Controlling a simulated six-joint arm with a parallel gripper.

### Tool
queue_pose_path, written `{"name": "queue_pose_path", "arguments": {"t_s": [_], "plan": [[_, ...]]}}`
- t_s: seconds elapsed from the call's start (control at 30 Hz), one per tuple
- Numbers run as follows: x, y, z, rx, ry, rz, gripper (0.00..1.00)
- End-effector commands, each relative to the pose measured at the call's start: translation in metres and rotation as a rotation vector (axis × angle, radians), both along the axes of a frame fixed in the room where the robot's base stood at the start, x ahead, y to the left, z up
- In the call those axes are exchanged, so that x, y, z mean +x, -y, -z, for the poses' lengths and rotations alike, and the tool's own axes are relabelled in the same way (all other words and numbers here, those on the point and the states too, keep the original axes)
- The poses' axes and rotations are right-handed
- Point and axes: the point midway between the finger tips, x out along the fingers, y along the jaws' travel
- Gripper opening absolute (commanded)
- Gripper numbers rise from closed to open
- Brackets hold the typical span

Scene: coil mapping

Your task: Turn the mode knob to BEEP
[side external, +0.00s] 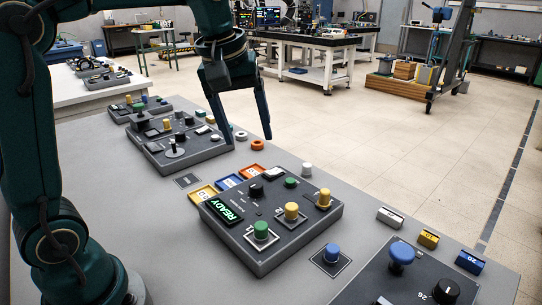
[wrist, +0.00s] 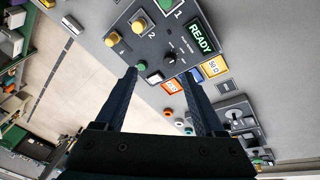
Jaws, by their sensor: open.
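A grey control box (side external: 270,235) stands on the table with a lit READY display (side external: 228,208). A small black knob (side external: 256,191) is on its top near the display; I take it as the mode knob. It also shows in the wrist view (wrist: 171,59). Its markings are too small to read, so I cannot tell its setting. My gripper (side external: 246,140) is open and empty, pointing down, above and behind the box. In the wrist view its fingers (wrist: 161,74) spread apart, with the knob lying beyond the gap between the tips.
The box also carries green (side external: 261,229) and yellow (side external: 292,211) buttons and a white switch (side external: 273,173). Coloured tags (side external: 228,182) lie beside it. Another control box (side external: 180,150) stands behind, and one with a blue button (side external: 401,255) in front right.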

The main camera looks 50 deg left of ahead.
Motion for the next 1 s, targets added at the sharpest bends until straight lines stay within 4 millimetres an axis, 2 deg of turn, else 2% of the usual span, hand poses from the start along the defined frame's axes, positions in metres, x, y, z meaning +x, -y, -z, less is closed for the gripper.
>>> {"name": "queue_pose_path", "arguments": {"t_s": [0.03, 0.2, 0.37, 0.53, 1.0], "plan": [[0.013, -0.007, 0.009, -0.010, -0.028, -0.041, 0.71], [0.045, -0.029, 0.042, -0.041, -0.113, -0.160, 0.71], [0.063, -0.046, 0.079, -0.057, -0.187, -0.217, 0.71], [0.064, -0.056, 0.109, -0.068, -0.250, -0.239, 0.71], [0.061, -0.058, 0.159, -0.072, -0.271, -0.246, 0.71]]}}
